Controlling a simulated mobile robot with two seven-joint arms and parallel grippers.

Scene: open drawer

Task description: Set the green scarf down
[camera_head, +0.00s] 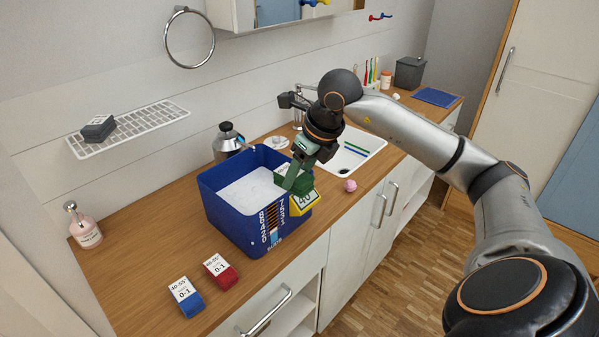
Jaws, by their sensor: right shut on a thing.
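The green scarf (298,185) is a small folded green bundle. My right gripper (293,176) is shut on it, pointing down, and partly hides it. The scarf is at the right corner of an open blue box (228,213), by its rim. I cannot tell whether it touches the box. The box stands on the wooden counter (140,262) and has a white filling inside. My left gripper is not in view.
A blue pack (186,297) and a red pack (220,272) lie on the counter in front of the box. A pink ball (350,185) lies right of it, near the sink (362,146). A soap bottle (83,228) stands far left. The left counter has free room.

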